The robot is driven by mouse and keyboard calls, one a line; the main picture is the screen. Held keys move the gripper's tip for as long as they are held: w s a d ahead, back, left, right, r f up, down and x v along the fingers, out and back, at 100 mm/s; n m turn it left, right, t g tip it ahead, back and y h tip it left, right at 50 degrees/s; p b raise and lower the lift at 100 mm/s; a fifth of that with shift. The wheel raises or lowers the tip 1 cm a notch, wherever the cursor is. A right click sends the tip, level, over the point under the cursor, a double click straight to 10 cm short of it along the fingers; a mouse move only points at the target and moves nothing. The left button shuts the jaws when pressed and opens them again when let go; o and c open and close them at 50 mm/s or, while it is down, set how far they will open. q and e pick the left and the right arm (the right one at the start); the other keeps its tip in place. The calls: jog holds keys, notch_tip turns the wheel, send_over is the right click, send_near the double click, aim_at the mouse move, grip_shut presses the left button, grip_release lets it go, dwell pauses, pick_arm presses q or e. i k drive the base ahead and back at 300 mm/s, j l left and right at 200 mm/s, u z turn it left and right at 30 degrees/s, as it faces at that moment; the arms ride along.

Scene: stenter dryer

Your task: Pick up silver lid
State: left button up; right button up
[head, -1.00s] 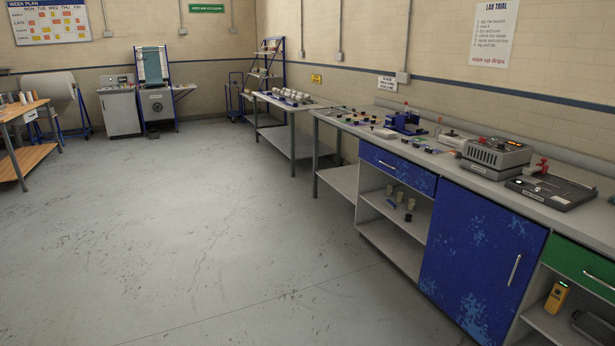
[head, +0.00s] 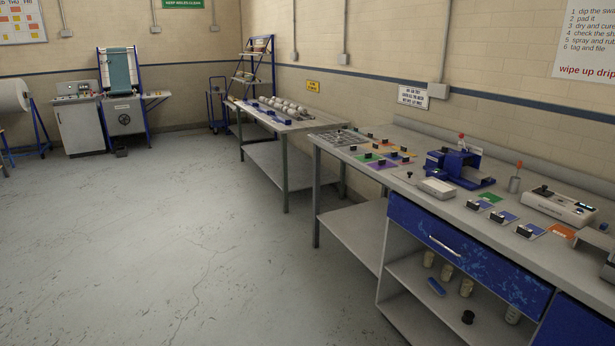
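I cannot make out a silver lid for certain in the head view. A pale, flat box-like item (head: 437,188) lies on the long workbench (head: 400,178), in front of a blue device (head: 458,166); whether it has a lid is too small to tell. Neither of my grippers is in the picture.
Coloured cards with black clips (head: 383,157) and a white instrument (head: 559,205) also lie on the bench. A second table (head: 284,124) with several rolls stands beyond. A blue drawer (head: 465,250) is under the bench. The floor (head: 190,230) at left is clear.

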aim_at(409, 178)
jog(key=i+z, duration=0.1)
jog(key=i, duration=0.85)
jog(key=i+j+z, duration=0.1)
jog(key=i, duration=0.8)
jog(key=j, duration=0.1)
